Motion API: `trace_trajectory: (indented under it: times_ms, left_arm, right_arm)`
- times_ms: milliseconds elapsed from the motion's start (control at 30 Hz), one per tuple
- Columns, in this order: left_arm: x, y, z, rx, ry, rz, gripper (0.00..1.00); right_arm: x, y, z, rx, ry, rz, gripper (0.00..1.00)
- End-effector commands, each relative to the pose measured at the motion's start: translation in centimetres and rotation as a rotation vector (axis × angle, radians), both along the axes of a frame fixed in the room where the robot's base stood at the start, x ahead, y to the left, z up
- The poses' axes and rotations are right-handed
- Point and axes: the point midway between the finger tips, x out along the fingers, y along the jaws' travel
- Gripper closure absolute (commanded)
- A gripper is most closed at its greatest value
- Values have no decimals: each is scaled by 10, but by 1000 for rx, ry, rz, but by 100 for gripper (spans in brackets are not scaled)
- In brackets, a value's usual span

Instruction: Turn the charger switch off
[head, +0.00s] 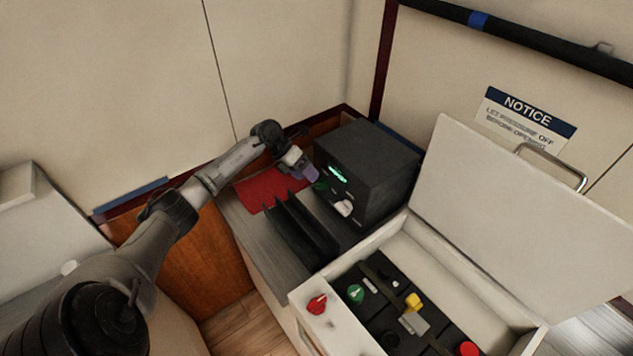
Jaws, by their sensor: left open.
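The charger appears to be the dark box (375,165) on the grey counter, with a lit green display (338,173) on its front face. A white switch or knob (344,208) sits low on that face; its setting is too small to tell. A small green spot shows left of it, beside the gripper. My left gripper (312,176) is open in front of the box's left edge, up and left of the white part and apart from it. Its fingertips are small, and whether they touch the box cannot be told. My right gripper is out of view.
A red cloth or mat (268,192) and a black slotted rack (300,235) lie left of the box. An open white case (470,320) with red, green and yellow controls stands in front, its lid (530,205) raised at right. Walls close off the back.

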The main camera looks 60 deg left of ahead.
Motion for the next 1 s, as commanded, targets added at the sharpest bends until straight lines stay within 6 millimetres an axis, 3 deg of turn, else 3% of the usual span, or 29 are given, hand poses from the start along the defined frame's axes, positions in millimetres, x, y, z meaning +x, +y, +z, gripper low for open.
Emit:
trace_trajectory:
  times_ms: [333, 833, 1000]
  left_arm:
    - [18, -23, -33, -2, -1, 1, 23]
    - [22, -28, -41, 0, -1, 0, 23]
    - [22, -28, -41, 0, -1, 0, 39]
  right_arm:
    - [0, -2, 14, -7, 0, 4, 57]
    - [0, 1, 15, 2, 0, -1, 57]
    - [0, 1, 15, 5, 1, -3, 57]
